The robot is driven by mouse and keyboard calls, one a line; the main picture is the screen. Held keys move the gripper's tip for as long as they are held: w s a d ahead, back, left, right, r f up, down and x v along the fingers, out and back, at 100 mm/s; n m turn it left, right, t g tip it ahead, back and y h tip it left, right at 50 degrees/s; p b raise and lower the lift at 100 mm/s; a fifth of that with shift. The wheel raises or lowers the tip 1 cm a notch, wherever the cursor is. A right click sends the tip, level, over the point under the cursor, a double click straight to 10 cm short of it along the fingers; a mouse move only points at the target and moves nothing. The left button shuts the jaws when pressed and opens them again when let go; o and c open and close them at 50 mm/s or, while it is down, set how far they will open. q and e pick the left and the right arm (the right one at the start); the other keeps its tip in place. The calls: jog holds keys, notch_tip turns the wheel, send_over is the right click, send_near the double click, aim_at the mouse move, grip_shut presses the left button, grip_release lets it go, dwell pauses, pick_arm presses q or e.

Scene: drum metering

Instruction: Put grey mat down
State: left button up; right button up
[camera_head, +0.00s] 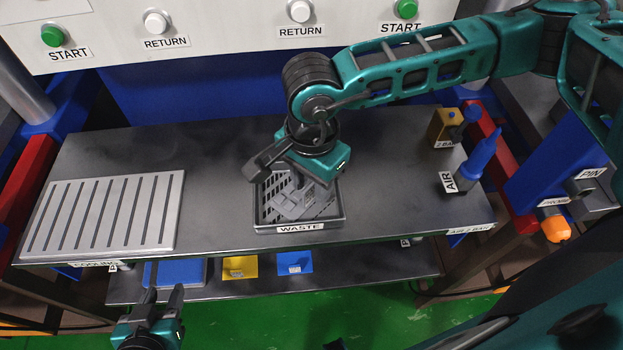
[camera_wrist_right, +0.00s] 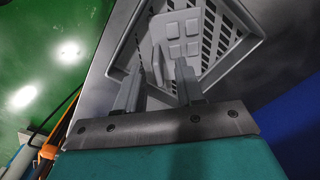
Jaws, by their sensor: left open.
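The grey mat (camera_head: 291,207), a pale piece with raised square pads, lies tilted inside the dark tray labelled WASTE (camera_head: 342,214). In the right wrist view the mat (camera_wrist_right: 182,28) shows its pads and an upright tab over the slotted tray (camera_wrist_right: 249,47). My right gripper (camera_wrist_right: 160,82) is over the tray, its fingers apart on either side of the tab with gaps visible. In the head view its fingertips are partly hidden by the wrist. My left gripper (camera_head: 163,294) is open and empty in front of the lower shelf.
A slotted light-grey plate (camera_head: 103,213) lies on the table's left. A blue AIR nozzle (camera_head: 484,155) and a yellow block (camera_head: 442,130) stand on the right. The lower shelf (camera_head: 365,268) holds yellow and blue pieces. The table between plate and tray is clear.

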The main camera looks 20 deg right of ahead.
aim_at(312, 184)
notch_tip(312, 184, up, 12)
jog(key=shift+r, duration=0.15)
jog(key=shift+s, duration=0.15)
dwell(0.6)
